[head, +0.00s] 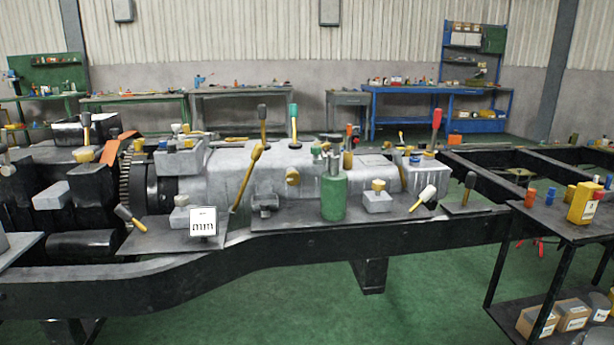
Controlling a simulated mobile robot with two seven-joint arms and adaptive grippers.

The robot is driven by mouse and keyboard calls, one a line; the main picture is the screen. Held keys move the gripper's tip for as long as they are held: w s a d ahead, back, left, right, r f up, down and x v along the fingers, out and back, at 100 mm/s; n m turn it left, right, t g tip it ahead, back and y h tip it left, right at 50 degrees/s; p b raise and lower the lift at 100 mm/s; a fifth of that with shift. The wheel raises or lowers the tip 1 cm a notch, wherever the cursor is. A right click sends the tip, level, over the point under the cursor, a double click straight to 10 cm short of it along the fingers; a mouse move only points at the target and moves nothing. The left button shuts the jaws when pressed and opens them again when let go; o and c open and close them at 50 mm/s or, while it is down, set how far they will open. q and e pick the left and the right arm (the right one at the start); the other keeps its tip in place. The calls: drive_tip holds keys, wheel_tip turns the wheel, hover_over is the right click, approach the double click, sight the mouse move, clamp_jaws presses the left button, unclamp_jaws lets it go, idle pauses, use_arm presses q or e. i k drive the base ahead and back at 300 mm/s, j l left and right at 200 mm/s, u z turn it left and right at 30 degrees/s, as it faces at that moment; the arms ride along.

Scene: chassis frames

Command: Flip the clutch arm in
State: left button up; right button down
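A large grey gearbox housing (225,170) lies along the black chassis frame, with a toothed ring (125,185) at its left end. A yellow arm (246,180) leans up and to the right against the near side of the housing. It may be the clutch arm, but no label shows this. Other levers stand nearby: a black-knobbed one (263,120), a green-knobbed one (293,120), a red-knobbed one (436,122) and a white-headed one (424,197), which is tilted. Neither of my grippers is in view.
A green cylinder (333,196) stands on a plate in front of the housing, beside a grey block with a yellow knob (378,198). A small white sign (203,222) stands at left. A dark cart (560,225) with a yellow box is at right. The green floor in front is clear.

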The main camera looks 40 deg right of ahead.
sight(256, 154)
drive_tip(key=z, duration=0.85)
